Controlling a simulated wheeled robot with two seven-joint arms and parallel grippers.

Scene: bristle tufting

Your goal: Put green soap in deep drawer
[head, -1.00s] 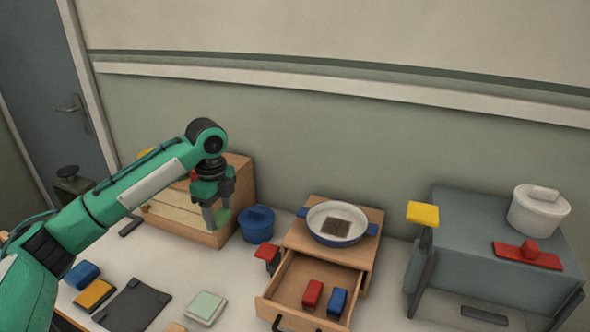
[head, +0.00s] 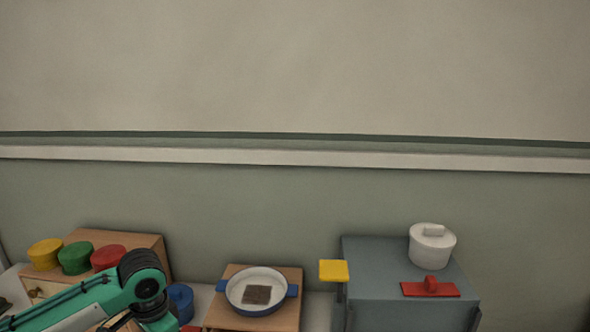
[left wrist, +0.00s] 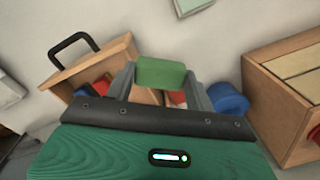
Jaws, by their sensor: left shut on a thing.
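The green soap (left wrist: 160,73) is a green block held between the two grey fingers of my left gripper (left wrist: 160,84) in the left wrist view. Behind it is an open wooden drawer (left wrist: 92,68) with a black handle, holding a red block (left wrist: 102,85); the gripper hides part of its inside. In the head view my left arm (head: 146,290) comes in at the bottom left, and its fingers are out of frame. The frames do not settle whether the soap is directly over the drawer. My right gripper does not show.
A white pan with blue handles (head: 257,291) sits on the wooden drawer unit (head: 222,313). A blue pot (head: 181,301) stands between it and the left cabinet (head: 148,245), which carries several round lids. A grey cabinet (head: 385,290) is at the right, with a yellow block (head: 333,270) beside it.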

